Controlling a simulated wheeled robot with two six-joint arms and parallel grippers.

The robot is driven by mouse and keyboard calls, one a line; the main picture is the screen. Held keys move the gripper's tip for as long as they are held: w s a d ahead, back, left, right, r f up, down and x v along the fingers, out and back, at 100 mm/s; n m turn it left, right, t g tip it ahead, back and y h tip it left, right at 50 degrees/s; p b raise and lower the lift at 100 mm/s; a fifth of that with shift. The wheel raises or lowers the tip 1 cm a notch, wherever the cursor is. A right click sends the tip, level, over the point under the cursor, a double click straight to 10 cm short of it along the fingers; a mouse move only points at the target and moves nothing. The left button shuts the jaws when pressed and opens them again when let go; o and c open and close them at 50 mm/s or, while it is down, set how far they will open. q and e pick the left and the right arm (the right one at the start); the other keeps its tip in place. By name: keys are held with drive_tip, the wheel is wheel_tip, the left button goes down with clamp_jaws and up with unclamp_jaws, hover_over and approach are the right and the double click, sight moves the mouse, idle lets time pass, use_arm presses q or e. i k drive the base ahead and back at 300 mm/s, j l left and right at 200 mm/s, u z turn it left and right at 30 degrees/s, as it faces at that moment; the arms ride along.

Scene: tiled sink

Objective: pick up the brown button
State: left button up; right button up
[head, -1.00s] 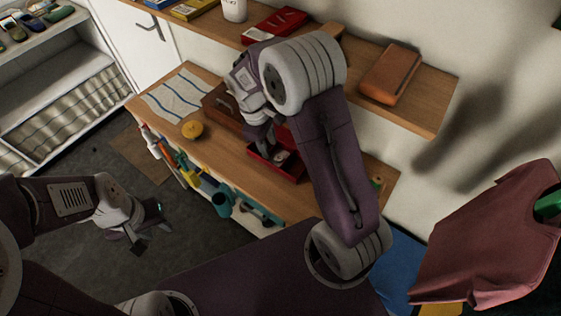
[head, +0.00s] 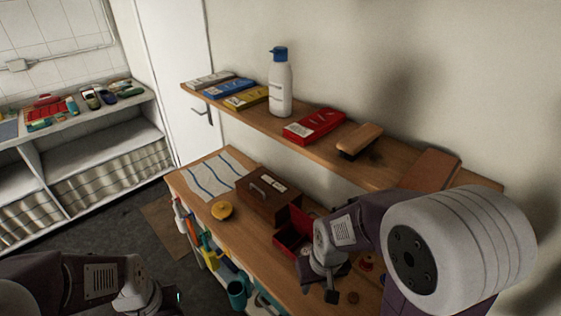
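My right gripper (head: 332,290) points down over the wooden counter (head: 245,235), just in front of the open red box (head: 290,235). Its dark fingertips are small, and I cannot tell the gap between them. A small dark brown round piece (head: 352,298), possibly the brown button, shows right beside the fingertips; I cannot tell if they touch. A reddish round piece (head: 367,262) lies on the counter to the right of the gripper, partly hidden by my arm. My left gripper (head: 165,298) is low at the bottom left, away from the counter, its fingers cut off or dark.
A brown wooden box (head: 268,198) with a handle and a yellow round object (head: 222,210) stand on the counter, left of the red box. A striped cloth (head: 212,177) lies at the far end. A shelf (head: 380,180) above holds a white bottle (head: 280,88) and several flat boxes.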

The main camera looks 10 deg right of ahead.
sight(353, 297)
drive_tip(key=k+z, duration=0.15)
drive_tip(key=z, duration=0.2)
drive_tip(key=k+z, duration=0.1)
drive_tip(key=z, duration=0.25)
drive_tip(key=k+z, duration=0.15)
drive_tip(key=z, duration=0.25)
drive_tip(key=i+j+z, duration=0.25)
drive_tip(key=z, duration=0.25)
drive_tip(key=k+j, duration=0.1)
drive_tip(key=j, duration=0.4)
drive_tip(key=i+j, duration=0.2)
drive_tip(key=i+j+u, duration=0.1)
drive_tip(key=j, duration=0.3)
drive_tip(key=i, duration=0.05)
